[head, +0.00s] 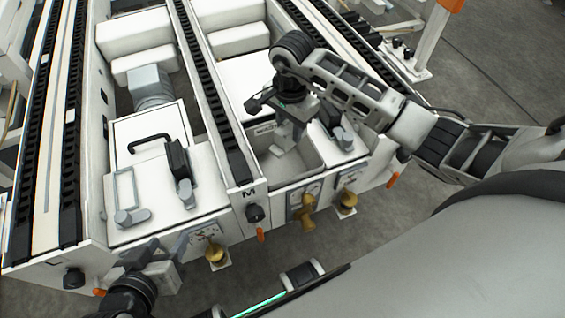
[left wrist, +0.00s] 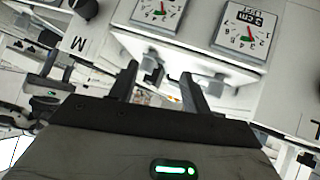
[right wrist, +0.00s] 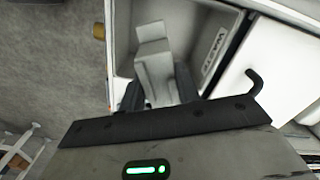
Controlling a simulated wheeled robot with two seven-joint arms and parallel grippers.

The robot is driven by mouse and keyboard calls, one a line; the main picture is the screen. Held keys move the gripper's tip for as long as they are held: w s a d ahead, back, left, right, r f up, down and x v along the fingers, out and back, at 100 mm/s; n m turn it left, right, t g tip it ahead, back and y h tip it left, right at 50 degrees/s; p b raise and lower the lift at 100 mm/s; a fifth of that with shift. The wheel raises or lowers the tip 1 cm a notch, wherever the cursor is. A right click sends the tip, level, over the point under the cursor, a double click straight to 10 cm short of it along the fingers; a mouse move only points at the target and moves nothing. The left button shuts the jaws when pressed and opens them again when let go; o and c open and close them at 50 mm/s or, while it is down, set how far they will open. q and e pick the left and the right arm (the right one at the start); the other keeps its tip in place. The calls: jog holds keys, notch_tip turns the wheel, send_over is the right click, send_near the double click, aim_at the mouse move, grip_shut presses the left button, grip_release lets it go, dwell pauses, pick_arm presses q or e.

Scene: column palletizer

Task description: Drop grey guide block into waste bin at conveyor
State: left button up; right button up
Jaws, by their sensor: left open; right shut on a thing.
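My right gripper (head: 285,112) points down over the waste bin and is shut on the grey guide block (head: 287,135). In the right wrist view the stepped pale grey block (right wrist: 152,55) sits between the fingertips (right wrist: 158,90). The open waste bin (head: 318,158) lies around and below the block; its "WASTE" label shows in the right wrist view, on the bin (right wrist: 213,50). I cannot tell how far the block is above the bin floor. My left gripper (head: 172,262) is low at the front of the conveyor. In the left wrist view its fingers (left wrist: 158,85) are apart and empty.
A white cover with a black handle (head: 150,140) is left of the bin, beyond a black conveyor rail (head: 215,110). White boxes (head: 235,35) lie farther back. Dial gauges (left wrist: 245,25) and brass knobs (head: 308,220) line the front panel. Grey floor is free at right.

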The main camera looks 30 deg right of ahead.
pick_arm(q)
jog(key=shift+r, duration=0.15)
pick_arm(e)
jog(key=o, duration=1.1)
pick_arm(q)
jog(key=shift+w, duration=0.1)
jog(key=shift+t, duration=0.6)
jog(key=shift+s+a+r+p, duration=0.2)
jog(key=shift+r+p, duration=0.3)
jog(key=shift+r, duration=0.3)
jog(key=shift+s+a+r+p, duration=0.1)
jog(key=shift+a+r+p, duration=0.1)
jog(key=shift+r+p, duration=0.45)
jog(key=shift+s+a+r+p, duration=0.1)
jog(key=shift+a+r+p, duration=0.15)
jog(key=shift+r, duration=0.7)
pick_arm(e)
notch_tip(320, 180, up, 16)
